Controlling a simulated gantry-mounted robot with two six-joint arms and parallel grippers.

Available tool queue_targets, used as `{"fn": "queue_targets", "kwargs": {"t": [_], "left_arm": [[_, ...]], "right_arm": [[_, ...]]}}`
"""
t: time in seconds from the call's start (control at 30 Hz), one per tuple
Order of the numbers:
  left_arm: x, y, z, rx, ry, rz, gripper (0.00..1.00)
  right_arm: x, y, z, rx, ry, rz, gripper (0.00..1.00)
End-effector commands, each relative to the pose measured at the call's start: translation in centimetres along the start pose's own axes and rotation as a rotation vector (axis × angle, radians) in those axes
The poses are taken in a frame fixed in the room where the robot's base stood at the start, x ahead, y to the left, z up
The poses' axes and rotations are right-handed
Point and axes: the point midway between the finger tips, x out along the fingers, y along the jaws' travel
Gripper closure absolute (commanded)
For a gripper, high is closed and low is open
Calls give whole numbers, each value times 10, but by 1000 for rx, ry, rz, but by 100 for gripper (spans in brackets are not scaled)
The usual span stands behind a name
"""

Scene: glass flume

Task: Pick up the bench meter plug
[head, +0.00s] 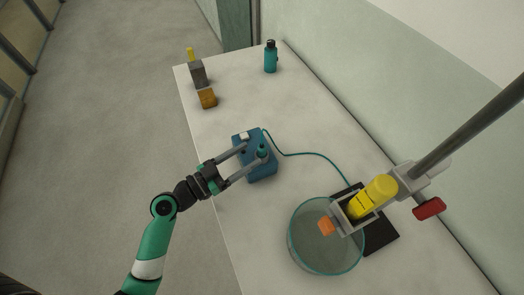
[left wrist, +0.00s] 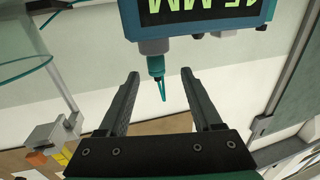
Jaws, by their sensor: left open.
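The bench meter (head: 262,171) is a blue box on the pale bench. Its teal plug (head: 262,151) is seated in the meter's edge, with a teal cable at it. In the left wrist view the plug (left wrist: 156,66) hangs from a grey socket below the meter's green-lit display (left wrist: 205,12). My left gripper (head: 251,155) is open at the meter. In the left wrist view its fingertips (left wrist: 160,75) stand on either side of the plug, with visible gaps, so they do not grip it. My right gripper is not in view.
The cable (head: 310,153) curves right towards a yellow cylinder (head: 373,198) in a clamp on a grey rod (head: 470,125). A round glass dish (head: 298,250) stands below, partly over a black plate (head: 380,238).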

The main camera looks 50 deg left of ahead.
Motion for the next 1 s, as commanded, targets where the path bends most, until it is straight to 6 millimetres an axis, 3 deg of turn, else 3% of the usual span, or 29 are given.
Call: {"fn": "queue_targets", "kwargs": {"t": [0.2, 0.5, 0.73, 1.0], "left_arm": [[9, 1, 0, 0, -1, 1, 34], [54, 5, 1, 0, 0, 2, 34], [56, 5, 2, 0, -1, -1, 34], [56, 5, 2, 0, -1, 0, 81]], "right_arm": [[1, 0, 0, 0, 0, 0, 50], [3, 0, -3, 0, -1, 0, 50], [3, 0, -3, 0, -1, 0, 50], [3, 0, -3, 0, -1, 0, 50]]}}
